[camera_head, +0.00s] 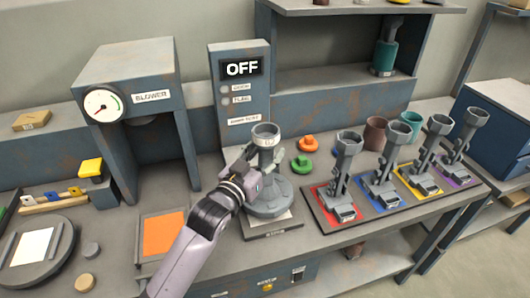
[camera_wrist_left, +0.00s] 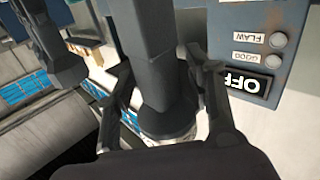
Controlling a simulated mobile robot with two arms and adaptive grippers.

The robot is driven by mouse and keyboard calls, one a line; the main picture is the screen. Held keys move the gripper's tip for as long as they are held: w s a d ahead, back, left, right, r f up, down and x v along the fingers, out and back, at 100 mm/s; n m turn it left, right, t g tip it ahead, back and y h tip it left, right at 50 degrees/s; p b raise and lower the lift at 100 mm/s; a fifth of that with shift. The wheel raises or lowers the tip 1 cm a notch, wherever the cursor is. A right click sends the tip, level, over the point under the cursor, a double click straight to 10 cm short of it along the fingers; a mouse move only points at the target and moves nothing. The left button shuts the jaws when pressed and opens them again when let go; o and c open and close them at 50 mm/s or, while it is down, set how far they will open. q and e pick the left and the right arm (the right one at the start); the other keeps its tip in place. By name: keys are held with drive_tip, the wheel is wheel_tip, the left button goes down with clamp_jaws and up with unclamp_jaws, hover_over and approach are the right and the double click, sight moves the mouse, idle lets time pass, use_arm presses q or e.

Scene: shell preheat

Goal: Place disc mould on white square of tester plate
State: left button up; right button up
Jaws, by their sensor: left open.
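The disc mould (camera_head: 270,193) is a grey piece with a wide round base, a stem and a light-rimmed cup on top. It stands upright on the tester plate (camera_head: 262,236) in front of the panel reading OFF. A little white shows at the plate beside the base; most of the white square is hidden under it. My left gripper (camera_head: 254,166) is at the mould's stem, below the cup. In the left wrist view its open fingers (camera_wrist_left: 160,62) lie on either side of the dark stem (camera_wrist_left: 150,35). Contact cannot be told. My right gripper is not in view.
The OFF panel (camera_head: 241,100) stands close behind the mould. Coloured plates with several grey moulds (camera_head: 347,160) are to the right. Green and orange knobs (camera_head: 301,163) lie between. A blower (camera_head: 125,85), an orange pad (camera_head: 163,233) and a round grey dish (camera_head: 62,262) are left.

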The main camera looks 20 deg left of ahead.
use_arm(q)
drive_tip(key=shift+r, duration=0.2)
drive_tip(key=s+a+b, duration=0.1)
drive_tip(key=s+a, duration=0.1)
drive_tip(key=s, duration=0.9)
drive_tip(key=shift+s+a+b, duration=0.15)
drive_tip(key=shift+s+b, duration=0.15)
drive_tip(key=shift+s, duration=0.1)
drive_tip(key=shift+f, duration=0.1)
